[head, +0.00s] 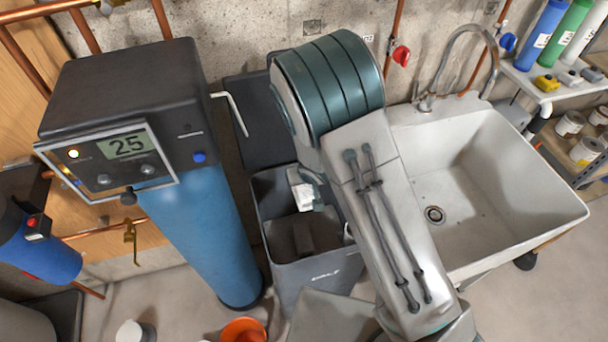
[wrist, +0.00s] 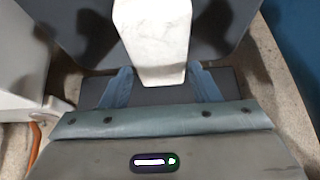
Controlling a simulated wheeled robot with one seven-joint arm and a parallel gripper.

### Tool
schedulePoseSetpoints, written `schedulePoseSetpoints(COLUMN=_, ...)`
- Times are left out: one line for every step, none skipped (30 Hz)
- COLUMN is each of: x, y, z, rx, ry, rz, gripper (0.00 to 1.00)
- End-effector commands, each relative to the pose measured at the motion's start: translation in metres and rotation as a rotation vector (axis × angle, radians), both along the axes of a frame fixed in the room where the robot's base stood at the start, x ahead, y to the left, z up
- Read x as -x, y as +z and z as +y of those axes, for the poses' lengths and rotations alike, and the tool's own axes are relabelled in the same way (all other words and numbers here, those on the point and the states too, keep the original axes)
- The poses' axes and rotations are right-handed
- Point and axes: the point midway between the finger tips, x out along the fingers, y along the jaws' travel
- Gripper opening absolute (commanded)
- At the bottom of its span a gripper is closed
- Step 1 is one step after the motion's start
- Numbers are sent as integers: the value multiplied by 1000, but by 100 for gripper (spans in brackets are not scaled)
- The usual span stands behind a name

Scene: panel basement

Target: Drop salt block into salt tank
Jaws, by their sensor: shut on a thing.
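The white salt block (head: 302,192) is held by my gripper (head: 314,190) over the opening of the dark grey salt tank (head: 312,275). In the wrist view the salt block (wrist: 153,38) stands between the two blue-grey fingers of my gripper (wrist: 160,82), which are shut on its near end. The tank's lid (head: 262,130) is raised against the wall behind. Inside the tank lies a grey, shadowed shape that I cannot make out clearly. My arm hides the right part of the tank.
A blue cylinder with a black display head (head: 128,105) stands close on the left of the tank. A white sink (head: 540,215) is on the right. An orange bucket (head: 243,330) is on the floor at the front. A bent pale handle (head: 237,113) sticks out near the lid.

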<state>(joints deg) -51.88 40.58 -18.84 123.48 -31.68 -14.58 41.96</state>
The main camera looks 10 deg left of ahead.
Motion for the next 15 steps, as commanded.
schedulePoseSetpoints(x=-1, y=2, z=1, rx=-3, ry=0, rz=-4, gripper=0)
schedulePoseSetpoints(x=-1, y=2, z=1, rx=-3, ry=0, rz=-4, gripper=0)
schedulePoseSetpoints(x=-1, y=2, z=1, rx=-3, ry=0, rz=-4, gripper=0)
schedulePoseSetpoints(x=-1, y=2, z=1, rx=-3, ry=0, rz=-3, gripper=59)
schedulePoseSetpoints(x=-1, y=2, z=1, rx=-3, ry=0, rz=-3, gripper=67)
schedulePoseSetpoints(x=-1, y=2, z=1, rx=-3, ry=0, rz=-3, gripper=78)
schedulePoseSetpoints(x=-1, y=2, z=1, rx=-3, ry=0, rz=-3, gripper=81)
schedulePoseSetpoints(x=-1, y=2, z=1, rx=-2, ry=0, rz=-2, gripper=81)
schedulePoseSetpoints(x=-1, y=2, z=1, rx=-2, ry=0, rz=-2, gripper=81)
schedulePoseSetpoints(x=-1, y=2, z=1, rx=-2, ry=0, rz=-1, gripper=81)
schedulePoseSetpoints(x=0, y=1, z=1, rx=-2, ry=0, rz=-1, gripper=81)
schedulePoseSetpoints(x=0, y=1, z=0, rx=-2, ry=0, rz=-1, gripper=81)
schedulePoseSetpoints(x=1, y=-1, z=0, rx=3, ry=0, rz=2, gripper=81)
schedulePoseSetpoints(x=1, y=-1, z=0, rx=3, ry=0, rz=2, gripper=81)
schedulePoseSetpoints(x=1, y=0, z=0, rx=3, ry=0, rz=2, gripper=81)
